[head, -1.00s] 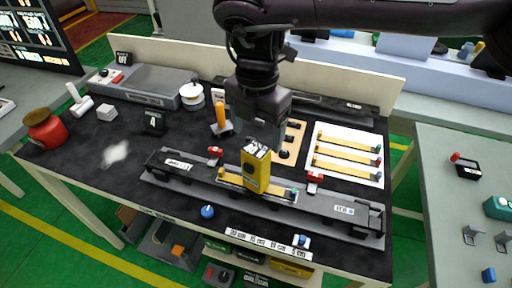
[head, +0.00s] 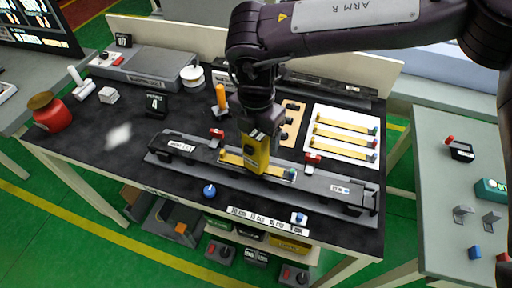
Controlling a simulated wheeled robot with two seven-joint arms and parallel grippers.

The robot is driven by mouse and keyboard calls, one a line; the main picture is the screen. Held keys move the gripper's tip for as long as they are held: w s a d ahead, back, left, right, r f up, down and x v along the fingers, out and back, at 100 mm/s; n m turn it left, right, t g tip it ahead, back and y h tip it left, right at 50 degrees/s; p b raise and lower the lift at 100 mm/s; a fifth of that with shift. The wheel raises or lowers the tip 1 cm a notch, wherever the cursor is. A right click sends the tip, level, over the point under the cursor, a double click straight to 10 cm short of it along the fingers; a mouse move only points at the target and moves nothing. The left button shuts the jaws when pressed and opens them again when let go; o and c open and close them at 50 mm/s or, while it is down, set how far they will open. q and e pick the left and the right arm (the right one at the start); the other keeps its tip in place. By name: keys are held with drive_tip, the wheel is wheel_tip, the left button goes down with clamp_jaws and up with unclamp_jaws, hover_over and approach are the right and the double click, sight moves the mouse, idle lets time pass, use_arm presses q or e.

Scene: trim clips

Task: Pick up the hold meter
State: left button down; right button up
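The yellow hold meter (head: 255,158) stands upright over the yellow strip in the dark fixture rail (head: 320,188), near the middle of the bench. My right gripper (head: 261,140) is directly above it, pointing down, with its fingers at the meter's top. The fingers and the dark top face overlap there, so I cannot tell whether they are open or shut on it. The meter's foot appears to be on the strip. My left gripper is out of view.
A white board (head: 343,122) with yellow strips lies behind to the right. An orange-handled tool (head: 221,98) stands close behind left. A blue knob (head: 209,190) sits in front. The bench's left part has free room.

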drive_tip(key=shift+w, duration=0.1)
drive_tip(key=c, duration=1.5)
drive_tip(key=shift+r, duration=0.1)
drive_tip(key=shift+c, duration=0.2)
